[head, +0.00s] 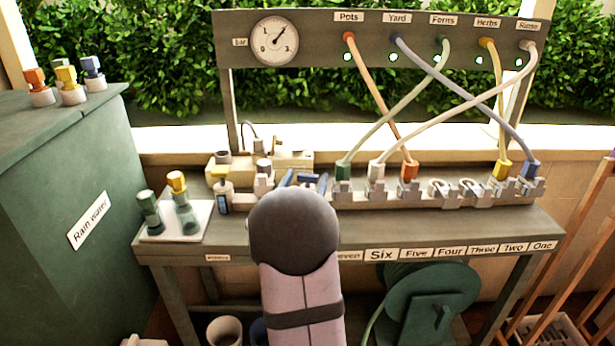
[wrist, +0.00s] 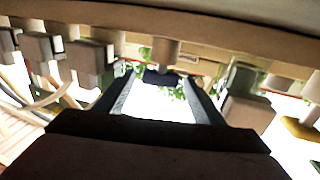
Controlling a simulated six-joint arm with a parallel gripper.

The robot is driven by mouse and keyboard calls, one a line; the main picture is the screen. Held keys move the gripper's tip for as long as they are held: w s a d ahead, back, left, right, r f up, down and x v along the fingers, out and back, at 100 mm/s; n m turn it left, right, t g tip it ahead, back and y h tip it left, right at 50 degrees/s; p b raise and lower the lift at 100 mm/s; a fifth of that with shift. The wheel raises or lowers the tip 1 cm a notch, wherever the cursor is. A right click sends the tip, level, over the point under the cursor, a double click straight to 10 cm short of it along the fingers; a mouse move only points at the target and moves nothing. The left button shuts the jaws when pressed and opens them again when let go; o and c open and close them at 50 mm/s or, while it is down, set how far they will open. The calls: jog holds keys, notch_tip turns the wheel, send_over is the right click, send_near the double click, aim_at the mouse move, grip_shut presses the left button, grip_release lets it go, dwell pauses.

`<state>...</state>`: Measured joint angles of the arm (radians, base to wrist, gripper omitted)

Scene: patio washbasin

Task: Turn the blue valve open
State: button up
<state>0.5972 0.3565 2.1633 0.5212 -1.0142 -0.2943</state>
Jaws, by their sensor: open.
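A small blue valve handle (head: 307,177) shows on the row of grey fittings along the bench, just beyond my arm. In the wrist view the dark blue handle (wrist: 160,76) sits under a pale stem, between my two fingertips. My gripper (head: 305,183) is at this handle, mostly hidden behind my own dark round arm joint. In the wrist view my gripper (wrist: 159,83) is open, with one finger on either side of the handle and bright gaps beside it. I cannot tell whether a finger touches it.
Coloured hoses (head: 375,105) rise from the fittings right of my gripper to the labelled board (head: 385,60) with a gauge (head: 275,40). A green tank (head: 50,170) is at far left.

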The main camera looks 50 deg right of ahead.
jog(key=shift+x, duration=0.95)
jog(key=c, duration=1)
jog(key=shift+c, duration=0.2)
jog(key=shift+d+n+t+b, duration=0.1)
jog(key=shift+n+t+b, duration=0.2)
jog(key=shift+t+b, duration=0.3)
jog(key=shift+n+t+y+b, duration=0.3)
jog(key=shift+y+b, duration=0.1)
jog(key=shift+b, duration=0.05)
jog(key=shift+r+n+t+y+b, duration=0.15)
jog(key=shift+n+t+y+b, duration=0.65)
jog(key=shift+t+y+b, duration=0.15)
